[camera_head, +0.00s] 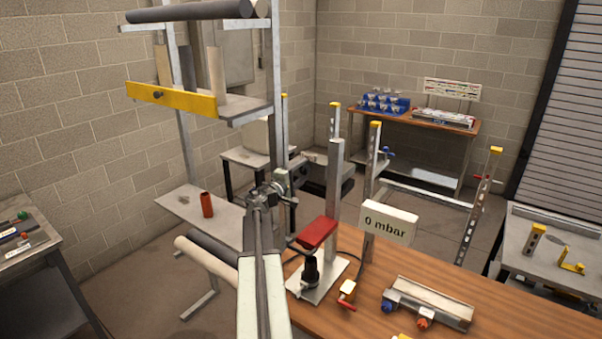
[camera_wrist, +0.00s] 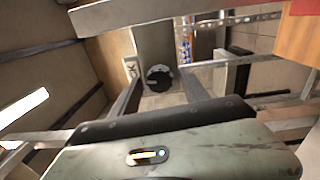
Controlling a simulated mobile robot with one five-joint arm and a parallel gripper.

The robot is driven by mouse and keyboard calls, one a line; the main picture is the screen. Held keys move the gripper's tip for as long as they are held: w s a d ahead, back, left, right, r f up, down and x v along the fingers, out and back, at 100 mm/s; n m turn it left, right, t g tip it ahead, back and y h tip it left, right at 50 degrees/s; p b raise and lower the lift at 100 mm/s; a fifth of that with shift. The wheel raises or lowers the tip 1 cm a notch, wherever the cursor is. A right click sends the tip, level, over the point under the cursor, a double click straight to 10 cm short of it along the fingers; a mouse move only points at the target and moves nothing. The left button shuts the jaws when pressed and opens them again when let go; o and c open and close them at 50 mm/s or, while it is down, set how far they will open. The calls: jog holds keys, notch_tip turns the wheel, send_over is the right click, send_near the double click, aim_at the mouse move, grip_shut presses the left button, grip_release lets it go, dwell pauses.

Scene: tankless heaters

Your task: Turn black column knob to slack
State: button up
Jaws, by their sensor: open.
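The black round knob (camera_wrist: 160,78) shows in the wrist view, on the face of a grey upright column (camera_wrist: 153,42). A small pale label (camera_wrist: 131,69) with partly readable dark letters is to its left. My gripper (camera_wrist: 160,82) is open, its two long dark fingers to the left and right of the knob in the picture. I cannot tell whether they touch it. The knob and fingertips are hard to make out there.
A red block (camera_head: 317,232) and black fitting (camera_head: 311,270) stand near the column. A "0 mbar" display (camera_head: 389,223) is to the right. A manifold (camera_head: 430,303) lies on the wooden bench (camera_head: 510,310). A metal rack (camera_head: 187,130) stands on the left.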

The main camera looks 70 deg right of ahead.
jog(key=v, duration=0.7)
jog(key=shift+a, duration=0.4)
jog(key=shift+w, duration=0.1)
